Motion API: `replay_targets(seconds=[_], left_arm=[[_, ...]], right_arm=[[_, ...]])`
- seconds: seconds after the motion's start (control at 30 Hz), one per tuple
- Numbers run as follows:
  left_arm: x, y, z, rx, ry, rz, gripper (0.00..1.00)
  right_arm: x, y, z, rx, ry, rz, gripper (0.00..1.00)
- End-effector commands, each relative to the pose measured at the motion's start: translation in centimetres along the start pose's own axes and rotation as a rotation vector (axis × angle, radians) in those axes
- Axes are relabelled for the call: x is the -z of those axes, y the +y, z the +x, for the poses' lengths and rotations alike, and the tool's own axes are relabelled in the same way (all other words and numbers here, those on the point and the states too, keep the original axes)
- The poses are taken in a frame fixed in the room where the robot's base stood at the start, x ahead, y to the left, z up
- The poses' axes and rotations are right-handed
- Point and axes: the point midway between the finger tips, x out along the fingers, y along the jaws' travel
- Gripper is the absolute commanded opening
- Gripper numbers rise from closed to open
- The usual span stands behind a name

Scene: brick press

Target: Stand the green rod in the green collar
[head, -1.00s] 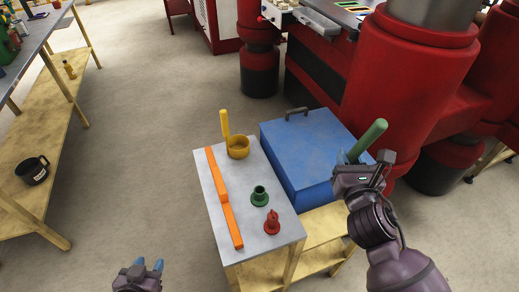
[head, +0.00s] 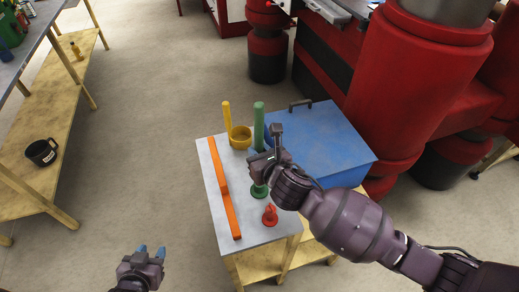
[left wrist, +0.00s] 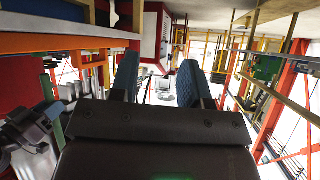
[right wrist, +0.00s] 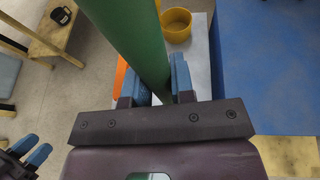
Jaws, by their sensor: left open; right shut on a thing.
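The green rod (head: 259,122) stands about upright in my right gripper (head: 265,148), over the small table. The gripper is shut on it; the rod (right wrist: 132,40) also runs between the blue fingers (right wrist: 160,85) in the right wrist view. The green collar (head: 259,191) stands on the tabletop directly below the gripper in the head view, partly covered by it. The rod's lower end is hidden, so I cannot tell whether it touches the collar. My left gripper (head: 150,253) is open and empty, left of the table; its fingers (left wrist: 158,80) are apart in the left wrist view.
The grey tabletop (head: 211,205) also holds a yellow cup (head: 240,139), a yellow rod (head: 226,118), an orange angled bar (head: 219,170) and a red piece (head: 270,215). A blue box (head: 325,145) stands close on the right, beside the red machine (head: 415,80).

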Motion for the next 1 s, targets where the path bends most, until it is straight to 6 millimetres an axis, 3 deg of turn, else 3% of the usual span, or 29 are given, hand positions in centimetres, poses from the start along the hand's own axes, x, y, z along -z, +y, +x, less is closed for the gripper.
replay_targets(seconds=[1.0], left_arm=[[-0.6,0.3,2.0,-0.002,0.038,0.002,0.43]], right_arm=[[5.4,0.0,1.9,0.0,-0.001,-0.001,0.0]])
